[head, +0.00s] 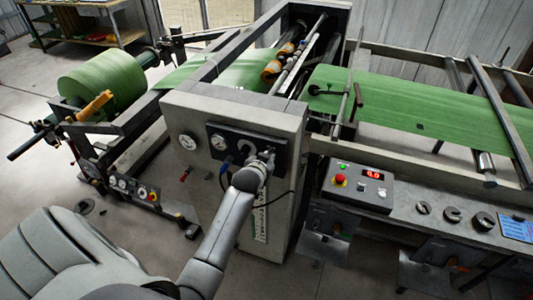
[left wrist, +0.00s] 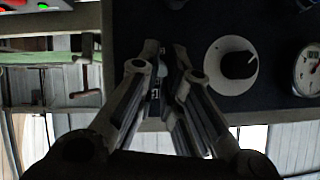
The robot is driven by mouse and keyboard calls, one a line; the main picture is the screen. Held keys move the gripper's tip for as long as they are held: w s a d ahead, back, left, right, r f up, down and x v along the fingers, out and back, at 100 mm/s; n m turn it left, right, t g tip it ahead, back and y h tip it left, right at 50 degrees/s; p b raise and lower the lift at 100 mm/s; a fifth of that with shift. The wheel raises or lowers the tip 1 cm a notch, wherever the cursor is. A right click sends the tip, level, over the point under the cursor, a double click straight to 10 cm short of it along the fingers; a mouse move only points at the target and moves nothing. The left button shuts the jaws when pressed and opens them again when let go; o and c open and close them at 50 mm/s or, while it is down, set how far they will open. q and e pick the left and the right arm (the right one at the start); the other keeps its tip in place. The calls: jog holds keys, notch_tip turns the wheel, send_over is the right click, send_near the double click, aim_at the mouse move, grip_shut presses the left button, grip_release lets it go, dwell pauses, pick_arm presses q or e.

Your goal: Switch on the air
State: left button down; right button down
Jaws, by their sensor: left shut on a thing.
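The dark air panel (head: 270,139) is on the upper front of the grey machine cabinet. It carries a pressure gauge (head: 219,142) and a round knob (head: 243,148). My left gripper (head: 264,158) is at the right part of this panel, fingers against it. In the left wrist view the panel (left wrist: 200,25) fills the upper right, with a white dial with a black knob (left wrist: 231,65) beside the fingers. My left gripper (left wrist: 166,62) is shut on a small switch there, mostly hidden between the fingertips. My right gripper is not in view.
A control box (head: 357,188) with a red emergency button and red display stands to the right. Green web (head: 420,115) runs over the rollers, and a green roll (head: 103,80) sits at the left. A cable hangs below the panel.

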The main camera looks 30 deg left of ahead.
pick_arm(q)
jog(key=g, duration=0.1)
jog(key=g+p, duration=0.1)
jog(key=shift+w+r+g+h, duration=0.15)
jog(key=shift+r+g+h, duration=0.15)
jog(key=shift+r+h, duration=0.1)
dwell(0.4)
jog(key=c, duration=1.5)
grip_release()
jog(key=shift+w, duration=0.1)
